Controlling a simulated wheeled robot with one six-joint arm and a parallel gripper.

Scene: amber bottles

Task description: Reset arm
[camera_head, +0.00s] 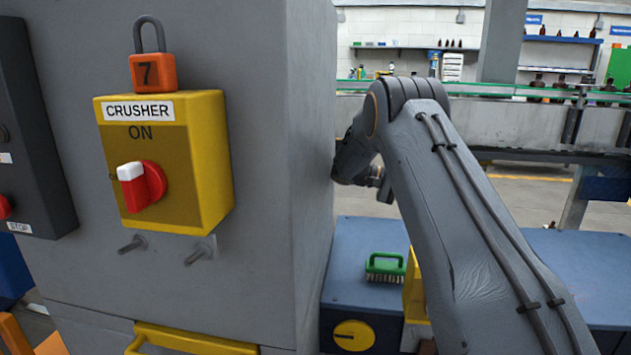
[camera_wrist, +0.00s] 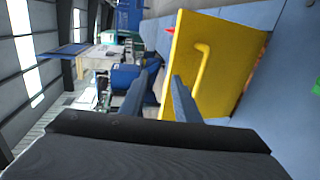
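My gripper (camera_wrist: 160,88) shows in the wrist view with its two dark fingers apart and nothing between them. A yellow panel with a yellow bar handle (camera_wrist: 200,75) lies beyond and to the right of the fingers. I cannot tell whether the fingers touch it, but they appear apart from it. In the head view my arm rises from the lower right and bends down behind the grey cabinet's edge. The gripper itself is hidden there.
A grey cabinet (camera_head: 310,180) fills the left, bearing a yellow CRUSHER box (camera_head: 205,150) with a red switch (camera_head: 148,185) and an orange padlock (camera_head: 153,72). A green brush (camera_head: 384,265) lies on a blue bench (camera_head: 360,240). A conveyor (camera_head: 510,122) runs behind.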

